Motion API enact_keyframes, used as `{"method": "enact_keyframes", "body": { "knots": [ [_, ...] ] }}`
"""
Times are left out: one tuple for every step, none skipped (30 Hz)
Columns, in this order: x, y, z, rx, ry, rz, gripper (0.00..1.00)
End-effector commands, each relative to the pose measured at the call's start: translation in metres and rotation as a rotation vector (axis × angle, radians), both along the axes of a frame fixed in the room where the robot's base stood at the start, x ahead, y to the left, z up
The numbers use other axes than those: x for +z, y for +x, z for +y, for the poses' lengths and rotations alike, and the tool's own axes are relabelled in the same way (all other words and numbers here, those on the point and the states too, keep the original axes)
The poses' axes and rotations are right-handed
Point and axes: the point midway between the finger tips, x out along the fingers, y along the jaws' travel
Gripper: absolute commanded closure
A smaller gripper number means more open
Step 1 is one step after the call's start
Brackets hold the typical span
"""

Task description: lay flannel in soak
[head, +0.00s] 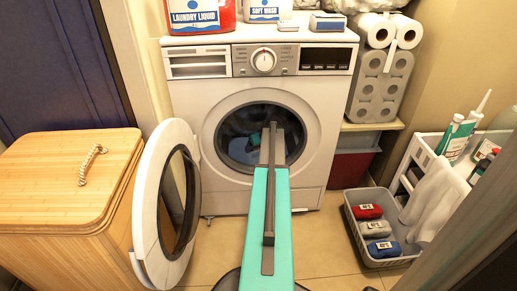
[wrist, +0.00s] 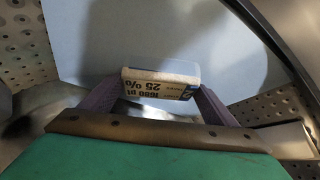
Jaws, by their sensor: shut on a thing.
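My arm reaches through the round opening of the washer (head: 310,165). My gripper (wrist: 159,84) is inside the metal drum (wrist: 284,104). Its two purple fingers are shut on a small white block-like thing with a blue part and dark print (wrist: 160,76), seen upside down in the wrist view. I cannot tell whether this is the flannel. Behind it is a smooth pale blue area (wrist: 155,30), which may be water. The held thing cannot be made out in the head view.
The open washer door (head: 151,205) stands left of the opening, beside a wooden hamper (head: 60,165). A grey basket (head: 351,222) with red, grey and blue bundles stands right. A white cart (head: 424,157) stands beyond it. Bottles and small packets stand on the washer.

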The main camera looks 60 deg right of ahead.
Motion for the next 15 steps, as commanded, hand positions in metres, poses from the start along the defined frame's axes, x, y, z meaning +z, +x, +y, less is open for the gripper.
{"method": "enact_keyframes", "body": {
  "knots": [
    [-0.0014,-0.0002,-0.0002,0.0,0.0,0.0,0.41],
    [-0.0019,-0.0002,-0.0002,0.0,0.0,0.0,0.41],
    [-0.0028,-0.0003,-0.0003,-0.001,0.0,0.0,0.41],
    [-0.0034,-0.0004,-0.0003,-0.001,0.0,0.0,0.41],
    [-0.0041,-0.0005,-0.0003,-0.001,0.0,0.0,0.41],
    [-0.0049,-0.0005,-0.0003,-0.001,0.0,0.0,0.41],
    [-0.0055,-0.0005,-0.0004,-0.001,0.0,0.0,0.41],
    [-0.0062,-0.0006,-0.0004,-0.001,0.0,0.0,0.41],
    [-0.0069,-0.0007,-0.0004,-0.001,0.0,0.0,0.41],
    [-0.0075,-0.0008,-0.0004,-0.001,0.0,0.0,0.41],
    [-0.0081,-0.0008,-0.0004,-0.001,0.0,0.0,0.41],
    [-0.0089,-0.0009,-0.0005,-0.001,0.0,0.0,0.41],
    [-0.0095,-0.001,-0.0005,-0.001,0.0,0.0,0.41],
    [-0.0101,-0.001,-0.0005,-0.001,0.001,0.001,0.41],
    [-0.0108,-0.001,-0.0006,-0.001,0.0,0.0,0.41]
  ]
}}
